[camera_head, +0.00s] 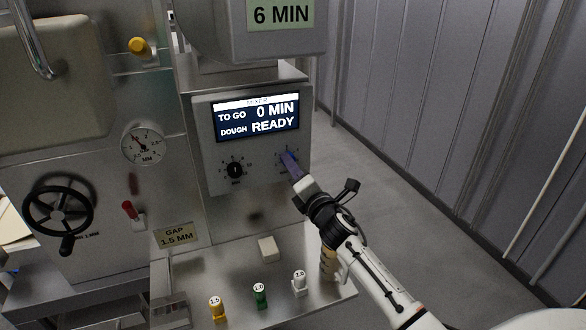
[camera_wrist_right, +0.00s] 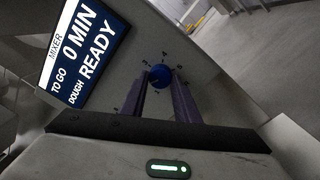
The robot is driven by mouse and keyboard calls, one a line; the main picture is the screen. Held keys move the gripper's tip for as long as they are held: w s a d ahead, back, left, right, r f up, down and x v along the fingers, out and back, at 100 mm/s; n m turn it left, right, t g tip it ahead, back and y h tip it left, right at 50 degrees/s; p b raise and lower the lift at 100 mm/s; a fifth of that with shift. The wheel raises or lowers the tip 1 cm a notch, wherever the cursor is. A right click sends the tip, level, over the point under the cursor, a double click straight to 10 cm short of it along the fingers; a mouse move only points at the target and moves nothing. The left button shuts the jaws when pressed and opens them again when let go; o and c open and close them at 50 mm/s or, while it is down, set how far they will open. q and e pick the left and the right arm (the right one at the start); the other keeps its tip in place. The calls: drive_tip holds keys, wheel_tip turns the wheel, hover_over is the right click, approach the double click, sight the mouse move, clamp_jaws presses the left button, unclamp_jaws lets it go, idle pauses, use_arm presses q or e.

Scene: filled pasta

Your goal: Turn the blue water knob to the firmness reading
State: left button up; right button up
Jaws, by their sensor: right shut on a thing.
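The blue water knob (camera_wrist_right: 160,76) sits on the mixer's front panel, inside a ring of dial marks. In the right wrist view it is between the two fingertips of my right gripper (camera_wrist_right: 163,92), which is shut on it. In the head view my right gripper (camera_head: 288,160) reaches the panel from the lower right and hides the knob. The mixer display (camera_head: 257,117) reads TO GO 0 MIN, DOUGH READY; it also shows in the right wrist view (camera_wrist_right: 83,50). No firmness number is legible. My left gripper is not in view.
A black knob (camera_head: 234,170) is left of the blue one on the same panel. A gauge (camera_head: 143,145), a black handwheel (camera_head: 58,209) and a red lever (camera_head: 128,209) are further left. Yellow (camera_head: 218,308), green (camera_head: 260,295) and white (camera_head: 299,283) pegs stand on the shelf below.

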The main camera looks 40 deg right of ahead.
drive_tip(key=m+h+p, duration=0.1)
drive_tip(key=m, duration=1.2)
drive_tip(key=shift+a, duration=0.1)
idle(0.3)
drive_tip(key=o, duration=1)
drive_tip(key=shift+o, duration=0.2)
drive_tip(key=v, duration=1)
drive_tip(key=shift+s, duration=0.2)
